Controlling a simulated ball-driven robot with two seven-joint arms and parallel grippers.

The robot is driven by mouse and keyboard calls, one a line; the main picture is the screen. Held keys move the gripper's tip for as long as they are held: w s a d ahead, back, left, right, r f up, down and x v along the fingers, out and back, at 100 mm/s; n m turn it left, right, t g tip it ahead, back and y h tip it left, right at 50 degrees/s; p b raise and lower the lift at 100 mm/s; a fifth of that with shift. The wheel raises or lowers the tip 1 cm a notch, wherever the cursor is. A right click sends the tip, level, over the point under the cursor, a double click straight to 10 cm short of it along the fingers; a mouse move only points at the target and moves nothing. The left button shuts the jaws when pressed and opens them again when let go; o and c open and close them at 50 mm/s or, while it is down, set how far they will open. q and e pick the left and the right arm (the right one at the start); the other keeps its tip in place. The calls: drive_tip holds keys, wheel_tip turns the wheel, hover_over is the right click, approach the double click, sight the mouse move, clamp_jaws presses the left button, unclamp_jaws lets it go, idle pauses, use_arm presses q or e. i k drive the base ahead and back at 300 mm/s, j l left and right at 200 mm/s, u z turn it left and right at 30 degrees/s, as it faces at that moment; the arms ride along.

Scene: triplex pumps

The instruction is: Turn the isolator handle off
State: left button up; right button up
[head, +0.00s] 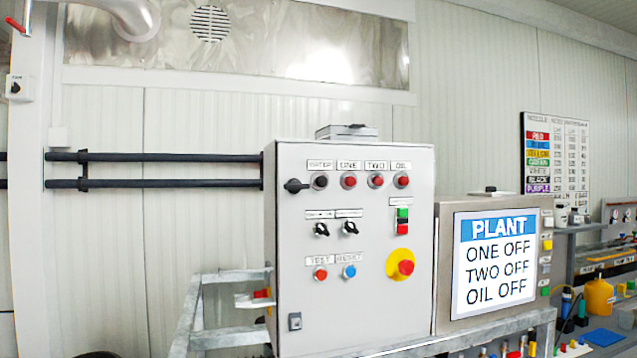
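A grey control cabinet (350,325) stands upright in the middle of the head view. A black handle (296,186) sits at the upper left of its front and lies roughly sideways. A red knob (406,267) on a yellow round plate (398,256) sits at the lower right of the front. A small box with a black rotary switch (15,87) is on the post at the far left. No label I can read says which of these is the isolator. Neither of my grippers is in view.
The cabinet stands on a grey metal frame (225,277). A PLANT sign (495,258) on a second box is close on its right. Black pipes (175,184) run along the wall to its left. A cluttered bench is at the right. Space before the cabinet front looks clear.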

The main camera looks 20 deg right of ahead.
sight(261, 293)
drive_tip(key=z, duration=2.55)
drive_tip(key=i+l+z, duration=0.1)
drive_tip(key=l+z, duration=0.2)
drive_tip(key=i+l+z, duration=0.1)
drive_tip(key=l+z, duration=0.25)
drive_tip(key=i+l+z, duration=0.15)
drive_tip(key=z, duration=0.15)
